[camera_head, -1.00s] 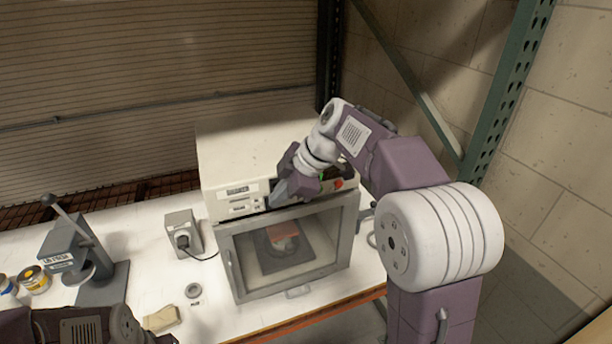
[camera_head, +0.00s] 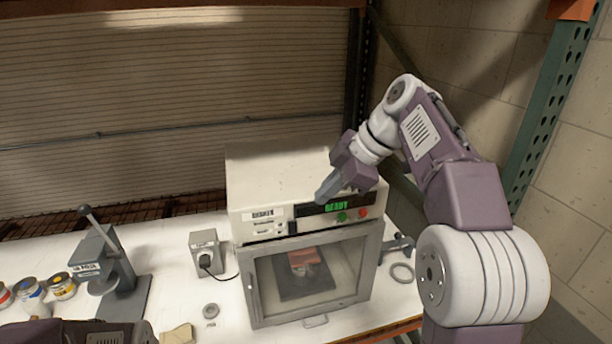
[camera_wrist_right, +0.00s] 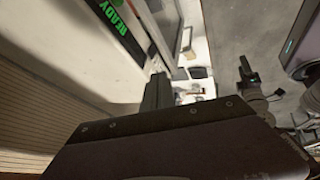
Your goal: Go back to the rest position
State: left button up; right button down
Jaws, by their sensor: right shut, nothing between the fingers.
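My right gripper (camera_head: 328,190) is shut and empty. It hangs in front of the upper part of the white oven-like machine (camera_head: 275,168), close to its control panel; I cannot tell the exact gap. The panel's green READY display (camera_head: 335,207) shows beside the gripper, with a green and a red button below it. The READY text also shows in the right wrist view (camera_wrist_right: 108,14), where the dark shut fingers (camera_wrist_right: 157,92) point past the machine. My left arm (camera_head: 80,333) shows only at the bottom left edge; its fingers are not visible.
The machine's glass door (camera_head: 312,275) is closed, with a reddish item inside. A lever press (camera_head: 112,265), a grey switch box (camera_head: 206,254), several paint cans (camera_head: 61,286) and a yellowish sponge-like block (camera_head: 177,335) stand on the white table (camera_head: 175,285). A green rack post (camera_head: 553,100) rises at the right.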

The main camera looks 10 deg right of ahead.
jog(key=s+a+f+m+g+h+b, duration=0.1)
jog(key=s+f+b, duration=0.25)
jog(key=f, duration=0.55)
jog(key=s+a+f+m+g+b, duration=0.1)
jog(key=s+a+f+g+b, duration=0.2)
jog(key=f, duration=0.7)
jog(key=s+f+m+h+b, duration=0.1)
jog(key=s+f+b, duration=0.3)
jog(key=f, duration=0.5)
jog(key=s+d+f+m+h+b, duration=0.1)
jog(key=s+d+f+m, duration=0.1)
jog(key=f+m, duration=0.5)
jog(key=s+d+f+m+h+b, duration=0.1)
jog(key=s+d+f+m+h, duration=0.1)
jog(key=s+f+m, duration=0.3)
notch_tip(320, 180, down, 4)
jog(key=shift+d+f+m+t, duration=0.2)
jog(key=shift+d+m+t, duration=0.3)
jog(key=shift+m, duration=0.4)
jog(key=shift+s, duration=0.1)
